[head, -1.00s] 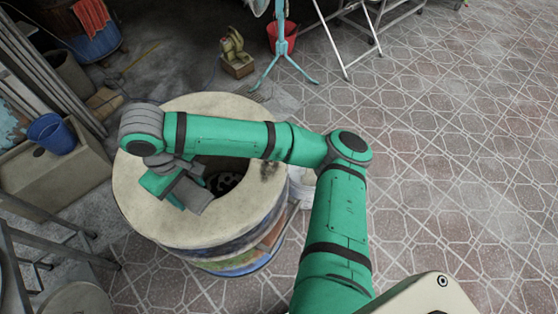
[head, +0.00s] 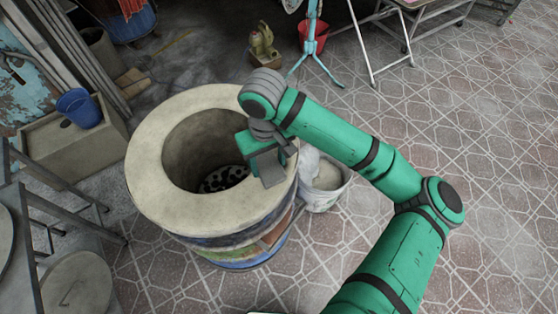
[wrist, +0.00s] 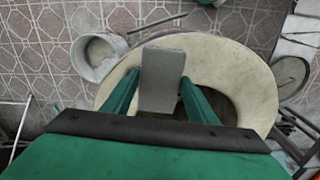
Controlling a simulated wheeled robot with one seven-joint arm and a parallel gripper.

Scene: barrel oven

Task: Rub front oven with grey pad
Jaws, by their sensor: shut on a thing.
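The barrel oven (head: 150,190) stands upright with a wide pale rim around a dark round opening. Its rim also shows in the wrist view (wrist: 240,62). My gripper (head: 265,150) is shut on the grey pad (head: 270,172), over the right part of the rim. In the wrist view the flat pad (wrist: 162,72) sits between the two green fingers of my gripper (wrist: 159,88). The pad overlaps the rim in both views; I cannot tell whether it touches it. No dark mark shows on the rim; the pad and gripper hide part of its right side.
A pale bucket (head: 325,185) stands close to the oven's right side. A stone basin (head: 70,140) with a blue bucket (head: 80,107) is at the left. A metal rack (head: 50,200) is at the front left. The tiled floor at the right is open.

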